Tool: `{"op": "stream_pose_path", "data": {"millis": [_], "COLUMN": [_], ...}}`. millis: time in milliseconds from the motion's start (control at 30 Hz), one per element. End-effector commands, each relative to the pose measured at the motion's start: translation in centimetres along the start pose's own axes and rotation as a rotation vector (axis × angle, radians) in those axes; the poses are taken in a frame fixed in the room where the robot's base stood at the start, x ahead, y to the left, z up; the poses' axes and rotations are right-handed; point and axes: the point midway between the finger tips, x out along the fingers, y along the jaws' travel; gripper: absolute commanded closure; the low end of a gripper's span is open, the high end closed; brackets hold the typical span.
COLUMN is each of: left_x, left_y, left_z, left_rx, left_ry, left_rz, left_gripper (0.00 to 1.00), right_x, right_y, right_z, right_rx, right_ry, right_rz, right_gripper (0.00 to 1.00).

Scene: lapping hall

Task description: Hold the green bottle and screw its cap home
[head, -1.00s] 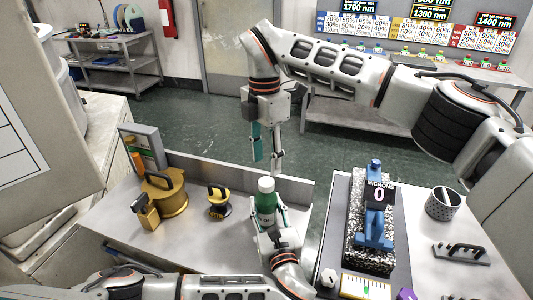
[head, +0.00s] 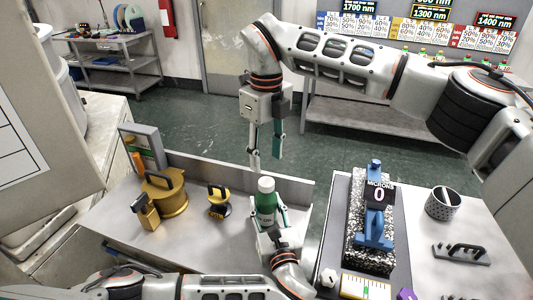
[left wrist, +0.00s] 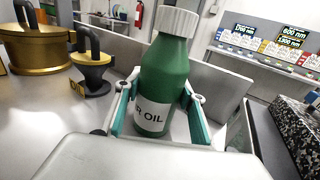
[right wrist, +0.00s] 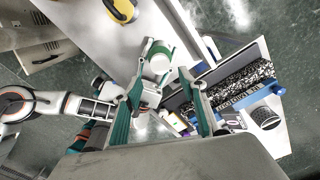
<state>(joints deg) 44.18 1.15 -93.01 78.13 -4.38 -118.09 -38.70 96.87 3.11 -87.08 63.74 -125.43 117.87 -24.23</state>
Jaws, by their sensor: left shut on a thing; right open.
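The green bottle (head: 266,207) stands upright at the front of the bench, with a white cap (head: 266,185) on its top. My left gripper (head: 268,222) is shut around the bottle's body. In the left wrist view the bottle (left wrist: 166,75) sits between the teal fingers, its label partly hidden, and the cap (left wrist: 179,21) is on the neck. My right gripper (head: 266,160) is open and empty, pointing down above the cap and apart from it. In the right wrist view the cap (right wrist: 158,62) shows between the spread fingertips. I cannot tell how tightly the cap sits.
A gold pot (head: 165,193) and a small gold-and-black weight (head: 219,203) stand left of the bottle. On the right are a speckled block (head: 356,225) with a blue gauge, a mesh cup (head: 443,204) and a dark handled tool (head: 461,253). Bare metal bench surrounds the bottle's left side.

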Motion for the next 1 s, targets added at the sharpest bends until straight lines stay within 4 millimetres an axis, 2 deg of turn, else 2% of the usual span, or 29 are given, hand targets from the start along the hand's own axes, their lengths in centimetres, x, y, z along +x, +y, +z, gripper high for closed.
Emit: {"op": "stream_pose_path", "data": {"millis": [133, 567, 667, 1000], "left_x": [0.0, 0.0, 0.0, 0.0], "left_y": [0.0, 0.0, 0.0, 0.0], "left_z": [0.1, 0.1, 0.1, 0.1], "left_rx": [0.0, 0.0, 0.0, 0.0], "left_ry": [-0.001, -0.001, -0.002, -0.002], "left_rz": [0.0, 0.0, 0.0, 0.0], "left_gripper": [1.0, 1.0, 1.0, 1.0], "right_x": [-0.1, 0.4, 1.3, 6.2], "right_y": [0.0, 0.0, 0.0, 0.1], "right_z": [0.0, 0.0, 0.0, 0.0], "right_rx": [-0.064, -0.071, -0.071, -0.07], "right_ry": [-0.001, -0.001, -0.001, -0.001], "right_rz": [-0.001, 0.0, 0.001, 0.001], "right_gripper": [0.58, 0.58, 0.58, 0.58]}}
